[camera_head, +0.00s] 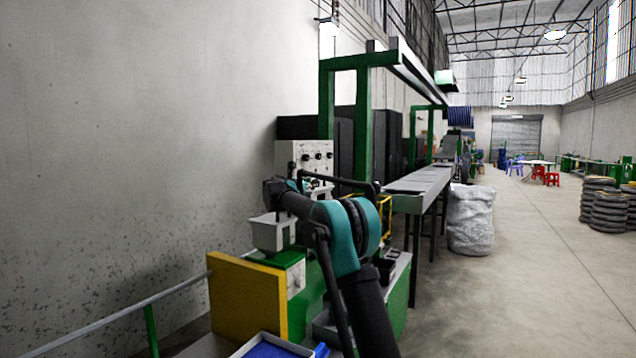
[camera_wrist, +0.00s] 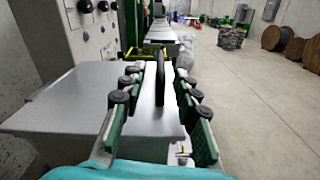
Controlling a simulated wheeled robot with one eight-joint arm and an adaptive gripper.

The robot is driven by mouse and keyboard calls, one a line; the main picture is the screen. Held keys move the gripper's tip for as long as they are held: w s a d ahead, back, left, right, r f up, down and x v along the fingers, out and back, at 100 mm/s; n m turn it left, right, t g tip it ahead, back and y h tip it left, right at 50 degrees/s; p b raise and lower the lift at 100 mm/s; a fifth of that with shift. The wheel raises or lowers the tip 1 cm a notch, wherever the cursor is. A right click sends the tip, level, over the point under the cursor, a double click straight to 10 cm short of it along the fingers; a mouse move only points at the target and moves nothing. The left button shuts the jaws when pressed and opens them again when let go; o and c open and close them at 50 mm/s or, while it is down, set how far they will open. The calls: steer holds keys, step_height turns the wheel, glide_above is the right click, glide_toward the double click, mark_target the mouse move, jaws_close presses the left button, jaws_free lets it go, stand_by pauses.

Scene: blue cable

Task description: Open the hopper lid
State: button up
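The hopper (camera_head: 272,234) is a small grey tapered box on the green machine, left of my arm in the head view. Its flat grey lid (camera_wrist: 70,98) fills the left and middle of the wrist view and appears to lie closed. A dark upright handle (camera_wrist: 160,78) stands on the lid. My gripper (camera_wrist: 158,74) is open, with one green-padded finger on each side of the handle. Gaps show between handle and fingers, so it is not gripped. In the head view my gripper (camera_head: 295,183) is small and partly hidden by my arm.
A grey control box (camera_head: 305,158) with dark knobs stands close behind the hopper. A yellow panel (camera_head: 245,298) and a blue-filled tray (camera_head: 268,348) are in front. A long conveyor table (camera_head: 425,180) runs back.

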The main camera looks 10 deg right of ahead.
steer(key=x, duration=0.5)
steer(key=shift+w+d, duration=0.25)
jaws_close()
